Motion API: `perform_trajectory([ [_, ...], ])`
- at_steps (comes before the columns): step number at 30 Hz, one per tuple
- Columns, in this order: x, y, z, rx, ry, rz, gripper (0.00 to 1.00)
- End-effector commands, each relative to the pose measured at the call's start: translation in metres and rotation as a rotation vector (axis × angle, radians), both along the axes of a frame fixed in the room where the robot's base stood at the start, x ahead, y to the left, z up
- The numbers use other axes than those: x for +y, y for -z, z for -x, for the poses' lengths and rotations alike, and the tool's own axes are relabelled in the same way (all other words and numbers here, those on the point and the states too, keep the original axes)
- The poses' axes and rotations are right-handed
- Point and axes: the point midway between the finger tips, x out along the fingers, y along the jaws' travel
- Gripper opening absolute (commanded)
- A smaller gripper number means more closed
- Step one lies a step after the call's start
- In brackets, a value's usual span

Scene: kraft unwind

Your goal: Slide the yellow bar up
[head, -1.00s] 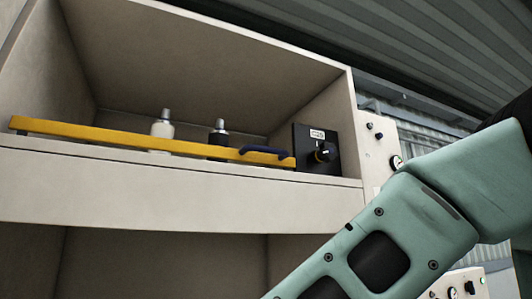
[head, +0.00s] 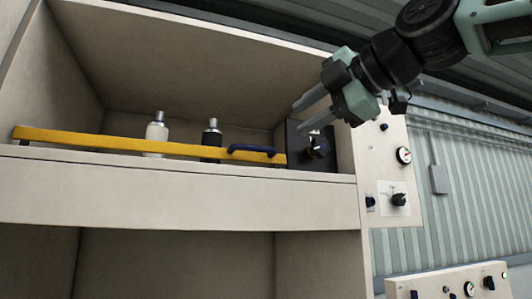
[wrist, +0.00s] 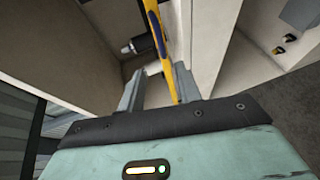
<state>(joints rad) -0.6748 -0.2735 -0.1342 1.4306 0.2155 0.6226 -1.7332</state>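The yellow bar (head: 100,141) lies nearly level across the low front of the shelf opening, with a dark blue handle (head: 252,151) near its right end. In the wrist view the yellow bar (wrist: 165,55) runs down the picture, its lower end showing between the fingers. My gripper (head: 308,112) is open and empty, in front of the cabinet's right side, above and right of the handle. It shows no contact with the bar. In the wrist view my gripper's two fingers (wrist: 158,80) stand apart.
A white bottle (head: 156,137) and a black bottle (head: 211,140) stand behind the bar. A black box with a knob (head: 310,160) sits at the bar's right end, partly behind my gripper. A panel with a gauge (head: 385,160) is to the right. The space before the bar looks clear.

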Motion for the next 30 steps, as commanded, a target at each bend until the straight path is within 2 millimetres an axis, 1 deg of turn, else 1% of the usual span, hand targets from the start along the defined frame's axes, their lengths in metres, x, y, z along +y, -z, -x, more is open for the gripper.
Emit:
perform_trajectory([
  [18, 0.077, 0.022, -0.095, 0.007, 0.001, 0.001, 0.34],
  [24, 0.094, 0.029, -0.115, 0.006, -0.001, 0.001, 0.34],
  [30, 0.1, 0.032, -0.123, 0.004, 0.001, -0.002, 0.34],
])
